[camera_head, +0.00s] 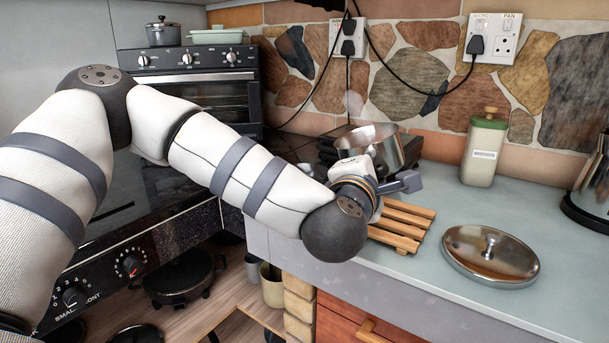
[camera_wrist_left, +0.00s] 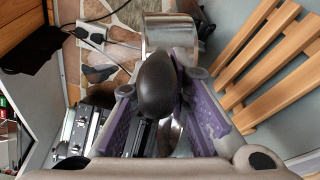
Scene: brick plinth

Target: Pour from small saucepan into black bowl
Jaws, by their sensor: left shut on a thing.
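The small saucepan (camera_head: 391,147) is shiny steel and stands out just beyond my left gripper (camera_head: 376,180), above the back of the worktop. My left gripper is shut on its black handle; the left wrist view shows the handle (camera_wrist_left: 158,86) between the purple-lined fingers (camera_wrist_left: 161,112), with the steel pan wall (camera_wrist_left: 170,34) beyond. My wrist hides part of the pan, and I cannot tell its contents or exact tilt. A dark shape (camera_head: 411,148) shows beside and behind the pan; I cannot tell whether it is the black bowl. My right gripper is not in view.
A slatted wooden trivet (camera_head: 407,222) lies empty below my gripper. A steel lid (camera_head: 490,255) lies to its right. A green-topped canister (camera_head: 483,149) and a kettle (camera_head: 590,185) stand farther right. Black cables (camera_head: 349,80) hang at the stone wall.

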